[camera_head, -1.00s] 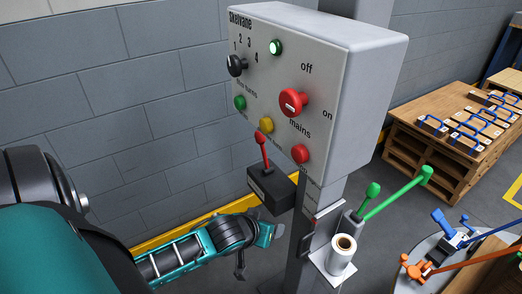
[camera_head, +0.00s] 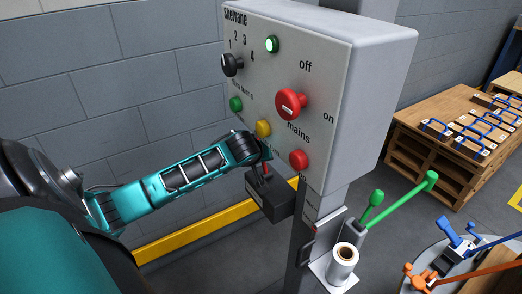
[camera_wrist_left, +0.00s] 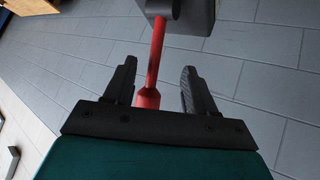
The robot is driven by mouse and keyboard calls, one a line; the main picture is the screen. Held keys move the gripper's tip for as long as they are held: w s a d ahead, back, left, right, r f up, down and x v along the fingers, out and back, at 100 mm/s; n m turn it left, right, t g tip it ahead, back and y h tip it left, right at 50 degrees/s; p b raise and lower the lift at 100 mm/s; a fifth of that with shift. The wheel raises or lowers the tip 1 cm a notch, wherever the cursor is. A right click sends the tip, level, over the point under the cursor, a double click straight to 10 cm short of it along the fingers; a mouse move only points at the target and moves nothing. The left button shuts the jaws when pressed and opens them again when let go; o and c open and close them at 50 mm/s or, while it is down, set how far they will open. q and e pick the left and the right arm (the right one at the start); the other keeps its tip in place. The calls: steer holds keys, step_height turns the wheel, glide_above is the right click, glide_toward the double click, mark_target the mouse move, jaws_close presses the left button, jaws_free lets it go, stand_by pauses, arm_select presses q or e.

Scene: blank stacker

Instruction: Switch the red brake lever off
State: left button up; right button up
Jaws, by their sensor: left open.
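The red brake lever (camera_wrist_left: 153,60) rises from a dark box (camera_head: 271,195) on the post below the control panel. In the head view most of the lever is hidden behind my left gripper (camera_head: 262,154); only a short red piece shows above the box. In the left wrist view my left gripper (camera_wrist_left: 155,85) is open, with one black finger on each side of the lever. The lever's thicker red end lies between the fingers, close to the palm. A gap shows on both sides of it. My right gripper is not in view.
The grey control panel (camera_head: 350,100) stands just above and right of my left gripper, with a red mains knob (camera_head: 290,104) and several buttons. A yellow rail (camera_head: 195,232) runs along the wall.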

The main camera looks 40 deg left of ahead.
arm_select(q)
steer(key=w+a, duration=0.2)
steer(key=w, duration=0.1)
steer(key=shift+w+a+f+b, duration=0.1)
steer(key=shift+w+f+b, duration=0.25)
steer(key=shift+w+f, duration=0.1)
steer(key=shift+s, duration=0.1)
steer(key=shift+c, duration=0.2)
jaws_close()
